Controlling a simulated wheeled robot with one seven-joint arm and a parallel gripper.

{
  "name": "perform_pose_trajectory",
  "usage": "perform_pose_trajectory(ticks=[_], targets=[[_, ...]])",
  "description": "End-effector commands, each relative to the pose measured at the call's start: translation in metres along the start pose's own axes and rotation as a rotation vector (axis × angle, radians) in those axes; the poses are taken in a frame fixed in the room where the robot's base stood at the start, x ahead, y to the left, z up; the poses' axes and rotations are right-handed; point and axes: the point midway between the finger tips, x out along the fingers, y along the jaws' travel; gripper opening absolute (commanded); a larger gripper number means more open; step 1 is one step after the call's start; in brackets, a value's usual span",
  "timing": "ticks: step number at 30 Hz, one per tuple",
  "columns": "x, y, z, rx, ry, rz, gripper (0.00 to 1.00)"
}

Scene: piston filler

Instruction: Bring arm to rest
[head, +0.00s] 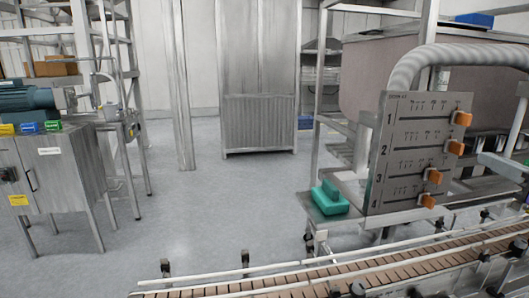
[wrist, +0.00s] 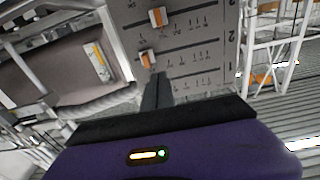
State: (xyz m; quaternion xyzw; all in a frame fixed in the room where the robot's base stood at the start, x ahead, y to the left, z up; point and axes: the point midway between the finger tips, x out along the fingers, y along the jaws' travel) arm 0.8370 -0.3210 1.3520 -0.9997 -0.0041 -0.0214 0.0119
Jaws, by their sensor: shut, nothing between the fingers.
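My gripper (wrist: 157,82) shows in the wrist view, with its dark fingers together and nothing between them. Its purple housing fills the bottom of that view. The fingers point toward a grey slider panel (head: 418,150), which appears upside down in the wrist view (wrist: 190,55). I cannot tell how far the fingertips are from the panel. In the head view the panel has numbered rows 1 to 4, with orange knobs along its right side. An orange knob (wrist: 147,59) appears just above the fingertips in the wrist view. No part of my arm or gripper shows in the head view.
A slatted conveyor (head: 400,270) with rails crosses the front right. A teal object (head: 329,198) sits on a ledge left of the panel. A thick ribbed hose (head: 460,55) arches behind the panel. A metal cabinet (head: 55,178) stands left. The middle floor (head: 215,205) is clear.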

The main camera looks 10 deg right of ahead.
Motion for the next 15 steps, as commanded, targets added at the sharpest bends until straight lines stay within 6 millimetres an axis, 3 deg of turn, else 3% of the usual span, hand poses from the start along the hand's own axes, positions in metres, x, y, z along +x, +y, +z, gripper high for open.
perform_pose_trajectory(ticks=[4,6,11,15], targets=[[-0.007,0.019,-0.032,0.0,0.119,0.096,0.0],[-0.015,0.029,-0.035,0.012,0.176,0.157,0.0],[-0.028,0.035,-0.014,0.051,0.259,0.259,0.0],[-0.038,0.026,0.019,0.084,0.3,0.324,0.0]])
